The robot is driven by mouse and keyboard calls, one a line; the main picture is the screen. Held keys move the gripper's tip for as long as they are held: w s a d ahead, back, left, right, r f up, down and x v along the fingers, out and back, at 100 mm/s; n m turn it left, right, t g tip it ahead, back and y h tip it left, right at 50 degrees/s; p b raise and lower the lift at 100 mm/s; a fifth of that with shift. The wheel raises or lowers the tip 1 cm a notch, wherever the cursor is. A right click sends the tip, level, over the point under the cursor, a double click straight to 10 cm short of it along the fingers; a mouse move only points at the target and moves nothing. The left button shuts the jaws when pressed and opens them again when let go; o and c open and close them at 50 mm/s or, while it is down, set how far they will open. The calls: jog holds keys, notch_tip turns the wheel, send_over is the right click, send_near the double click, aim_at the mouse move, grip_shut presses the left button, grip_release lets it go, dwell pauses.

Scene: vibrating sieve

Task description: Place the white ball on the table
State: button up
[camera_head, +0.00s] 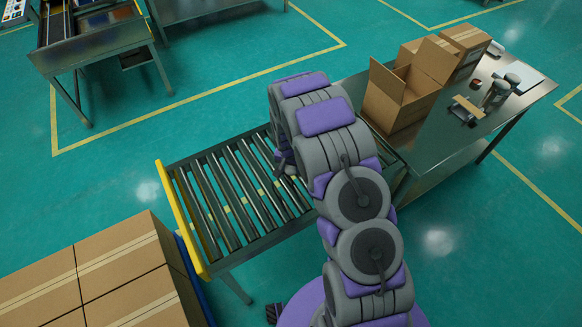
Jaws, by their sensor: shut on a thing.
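No white ball shows in this view. My gripper (285,161) is only partly seen, as a dark shape under the far end of my arm, low over the roller conveyor. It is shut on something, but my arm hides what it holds. A metal table (440,128) stands at the right, at the far end of the conveyor. Its top has bare room along the near edge.
The roller conveyor (237,190) has a yellow end frame (182,222). An open cardboard box (389,103), a closed box (467,43) and a tape dispenser (466,109) are on the table. Stacked cartons (108,262) stand at lower left. A metal machine (96,42) stands at upper left.

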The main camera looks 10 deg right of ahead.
jog(key=shift+r, duration=0.65)
notch_tip(320, 180, up, 2)
jog(key=shift+r+p, duration=0.2)
jog(key=shift+p, duration=0.4)
jog(key=s+p, duration=0.1)
jog(key=s, duration=0.4)
jog(key=s+r, duration=0.1)
jog(key=s, duration=0.4)
jog(key=s+p, duration=0.1)
jog(key=s, duration=0.5)
jog(key=shift+a+r+p, duration=0.1)
jog(key=shift+r+p, duration=0.05)
jog(key=shift+p, duration=0.15)
